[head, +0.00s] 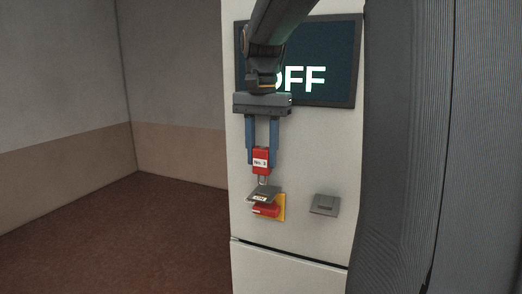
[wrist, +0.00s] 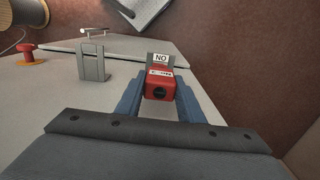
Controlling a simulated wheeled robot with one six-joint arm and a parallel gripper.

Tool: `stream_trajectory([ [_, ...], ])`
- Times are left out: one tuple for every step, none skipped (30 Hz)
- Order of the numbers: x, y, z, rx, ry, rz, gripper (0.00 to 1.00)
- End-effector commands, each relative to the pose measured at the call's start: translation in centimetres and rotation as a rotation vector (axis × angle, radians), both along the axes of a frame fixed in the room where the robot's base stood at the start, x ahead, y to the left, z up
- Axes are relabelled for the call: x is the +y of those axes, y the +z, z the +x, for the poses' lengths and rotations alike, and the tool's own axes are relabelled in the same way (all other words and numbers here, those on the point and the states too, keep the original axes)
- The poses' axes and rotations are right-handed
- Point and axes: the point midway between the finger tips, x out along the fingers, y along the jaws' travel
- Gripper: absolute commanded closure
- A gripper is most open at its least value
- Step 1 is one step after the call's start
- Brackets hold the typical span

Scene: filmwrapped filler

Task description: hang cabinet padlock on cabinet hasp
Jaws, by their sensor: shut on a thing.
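My gripper (head: 263,155) is shut on the red padlock (head: 261,157), with its blue fingers on either side of it. In the wrist view the padlock (wrist: 160,87) shows a dark keyhole between the fingers. Just below it in the head view is a grey labelled flap (head: 263,192), above a red part (head: 266,210) on a yellow plate (head: 281,207). The shackle's lower end meets the flap in the picture; I cannot tell whether it passes through. In the wrist view a grey plate labelled NO (wrist: 160,58) shows behind the padlock.
A second grey bracket (head: 324,205) is on the cabinet front to the right. A screen (head: 335,75) reading OFF, partly hidden by my arm, is above. The wrist view shows a red button (wrist: 26,49) and a metal handle (wrist: 95,32). Open floor (head: 130,240) lies left.

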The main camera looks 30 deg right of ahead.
Motion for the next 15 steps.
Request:
stream_trajectory([
  [0.0, -0.4, 0.0, 0.0, 0.0, 0.0, 0.92],
  [0.0, -0.5, 0.0, 0.0, 0.0, 0.0, 0.92],
  [0.0, -0.8, 0.0, 0.0, 0.0, 0.0, 0.92],
  [0.0, -0.9, 0.0, 0.0, 0.0, 0.0, 0.92],
  [0.0, -1.1, 0.0, 0.0, 0.0, 0.0, 0.92],
  [0.0, -1.3, 0.0, 0.0, 0.0, 0.0, 0.92],
  [0.0, -1.4, 0.0, 0.0, 0.0, 0.0, 0.92],
  [0.0, -1.6, 0.0, 0.0, 0.0, 0.0, 0.92],
  [0.0, -1.8, 0.0, 0.0, 0.0, 0.0, 0.92],
  [0.0, -2.0, 0.0, 0.0, 0.0, 0.0, 0.92],
  [0.0, -2.1, 0.0, 0.0, 0.0, 0.0, 0.92],
  [0.0, -2.3, 0.0, 0.0, 0.0, 0.0, 0.92],
  [0.0, -2.5, 0.0, 0.0, 0.0, 0.0, 0.92],
  [0.0, -2.7, 0.0, 0.0, 0.0, 0.0, 0.92],
  [0.0, -2.9, 0.0, 0.0, 0.0, 0.0, 0.92],
])
